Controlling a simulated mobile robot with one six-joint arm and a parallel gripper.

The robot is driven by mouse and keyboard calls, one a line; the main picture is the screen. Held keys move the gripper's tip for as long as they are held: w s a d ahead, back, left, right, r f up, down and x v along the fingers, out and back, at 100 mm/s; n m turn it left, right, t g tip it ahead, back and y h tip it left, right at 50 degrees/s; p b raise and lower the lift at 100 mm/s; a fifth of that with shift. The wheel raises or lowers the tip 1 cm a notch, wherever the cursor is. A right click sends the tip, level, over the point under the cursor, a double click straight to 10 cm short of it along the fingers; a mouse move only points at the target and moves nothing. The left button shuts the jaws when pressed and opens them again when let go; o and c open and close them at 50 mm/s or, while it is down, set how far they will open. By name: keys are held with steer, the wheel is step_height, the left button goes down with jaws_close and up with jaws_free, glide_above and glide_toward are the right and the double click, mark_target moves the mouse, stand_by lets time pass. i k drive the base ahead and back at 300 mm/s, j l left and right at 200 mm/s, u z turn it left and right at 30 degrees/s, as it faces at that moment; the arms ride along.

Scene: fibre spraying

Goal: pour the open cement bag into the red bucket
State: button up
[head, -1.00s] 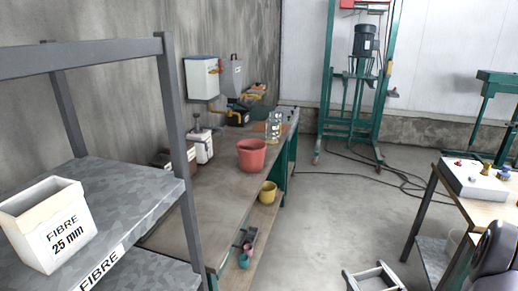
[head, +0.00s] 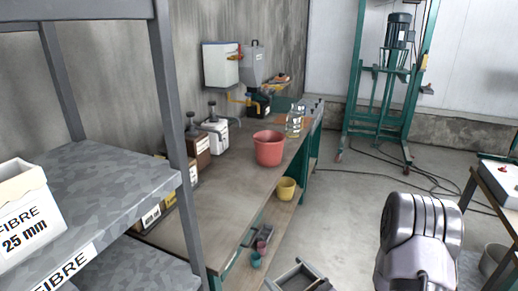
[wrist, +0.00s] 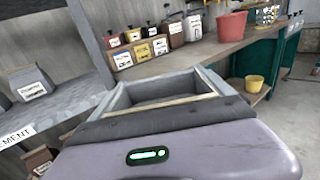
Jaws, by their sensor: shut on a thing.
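The red bucket (head: 268,149) stands upright on the long workbench (head: 222,182). It also shows at the upper right of the wrist view (wrist: 232,26). The open cement bag (wrist: 208,82) is a grey, box-like shape with a pale rim, right in front of my gripper (wrist: 165,122) in the wrist view. My gripper is shut on it. The bag's open top shows a dark grey inside. In the head view, part of a grey frame-like shape at the bottom edge seems to be the bag. The bag is apart from the bucket, on its near side.
A grey shelf with a fibre box (head: 25,220) stands at the left. Labelled boxes line the bench's wall side. A yellow bucket (head: 286,189) sits on the lower bench shelf. A green stand (head: 385,90) is behind. Open floor lies right of the bench.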

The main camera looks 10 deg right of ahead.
mark_target(269, 145)
steer(key=i+l+u, duration=0.45)
steer(key=i+l, duration=0.15)
steer(key=l, duration=0.15)
steer(key=i+l+u, duration=0.25)
steer(key=l, duration=0.2)
